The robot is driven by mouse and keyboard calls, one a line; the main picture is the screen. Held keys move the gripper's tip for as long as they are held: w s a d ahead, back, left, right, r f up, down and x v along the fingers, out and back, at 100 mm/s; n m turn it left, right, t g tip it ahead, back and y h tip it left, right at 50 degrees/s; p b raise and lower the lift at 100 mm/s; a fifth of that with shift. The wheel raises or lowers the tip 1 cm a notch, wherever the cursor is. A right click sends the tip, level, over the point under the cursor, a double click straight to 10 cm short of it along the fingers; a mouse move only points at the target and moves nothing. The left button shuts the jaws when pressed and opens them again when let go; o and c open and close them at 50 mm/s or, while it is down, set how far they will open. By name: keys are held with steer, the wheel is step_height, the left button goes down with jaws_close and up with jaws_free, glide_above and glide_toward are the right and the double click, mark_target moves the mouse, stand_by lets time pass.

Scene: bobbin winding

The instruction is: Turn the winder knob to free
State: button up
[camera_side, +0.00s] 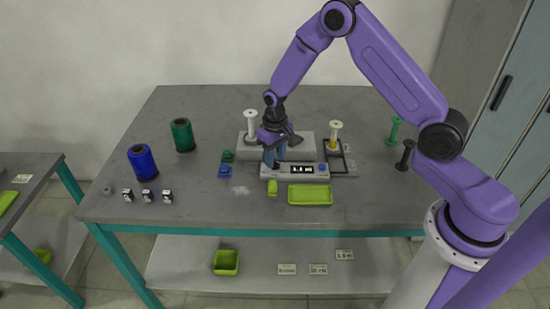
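The winder is a pale grey unit (307,171) on the table, with a small dark display and a blue button (322,168) at its right end. A raised pale block (304,147) stands just behind it. My gripper (274,162) points down at the left end of the winder, with its fingers at or just above that end. No knob can be made out; it may be hidden behind the fingers. Whether the fingers are apart, shut, or touching anything is too small to tell.
White bobbins stand at the block's left (250,124) and at its right (334,132). Blue (142,162) and green (183,135) spools stand at left. A lime tray (310,194) lies in front of the winder. Green (394,131) and black (405,155) bobbins stand at right.

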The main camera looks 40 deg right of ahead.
steer(key=shift+f, duration=0.5)
jaws_close()
steer(key=shift+m, duration=0.3)
steer(key=m, duration=0.4)
steer(key=shift+m, duration=2.1)
